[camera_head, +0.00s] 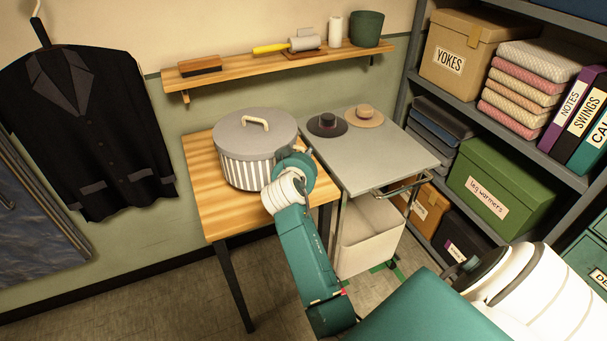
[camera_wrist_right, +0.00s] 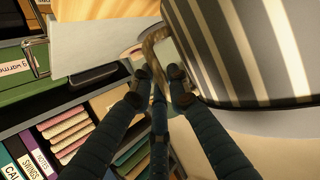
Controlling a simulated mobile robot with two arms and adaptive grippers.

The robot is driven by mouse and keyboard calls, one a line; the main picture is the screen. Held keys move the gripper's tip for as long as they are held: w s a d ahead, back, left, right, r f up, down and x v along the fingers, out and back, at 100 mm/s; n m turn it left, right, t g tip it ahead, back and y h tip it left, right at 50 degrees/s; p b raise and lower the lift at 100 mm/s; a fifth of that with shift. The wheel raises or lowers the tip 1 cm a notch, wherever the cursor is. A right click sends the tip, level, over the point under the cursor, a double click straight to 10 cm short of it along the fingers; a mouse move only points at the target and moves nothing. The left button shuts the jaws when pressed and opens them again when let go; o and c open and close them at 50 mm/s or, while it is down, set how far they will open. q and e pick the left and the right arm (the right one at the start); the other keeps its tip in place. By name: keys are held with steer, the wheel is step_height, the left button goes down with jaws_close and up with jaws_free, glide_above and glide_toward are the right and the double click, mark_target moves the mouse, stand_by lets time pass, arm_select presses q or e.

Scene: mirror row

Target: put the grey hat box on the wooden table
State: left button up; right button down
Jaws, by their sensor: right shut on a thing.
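The grey hat box (camera_head: 250,165) has a striped side, a grey lid and a pale handle on top. It appears upright over the middle of the wooden table (camera_head: 215,215); I cannot tell whether its base touches the top. In the right wrist view the striped box (camera_wrist_right: 245,45) fills the upper right. My right gripper (camera_wrist_right: 158,76) is shut on a tan strap-like part at the box's side. In the head view my right wrist covers the box's lower right side, and the fingers are mostly hidden. My left gripper is not in view.
A grey trolley (camera_head: 375,165) with a black hat (camera_head: 327,125) and a tan hat (camera_head: 363,115) stands right of the table. A wall shelf (camera_head: 225,73) runs behind. A loaded metal rack (camera_head: 480,115) is at right. Bare tabletop shows at the table's left and front.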

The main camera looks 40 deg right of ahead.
step_height(320, 180, down, 7)
steer(key=shift+w+f, duration=0.1)
stand_by(0.4)
steer(key=c, duration=2)
jaws_free()
steer(key=shift+f, duration=0.15)
steer(key=shift+c, duration=0.2)
steer(key=o, duration=0.4)
steer(key=shift+c, duration=0.2)
steer(key=shift+r, duration=0.2)
steer(key=shift+p, duration=0.3)
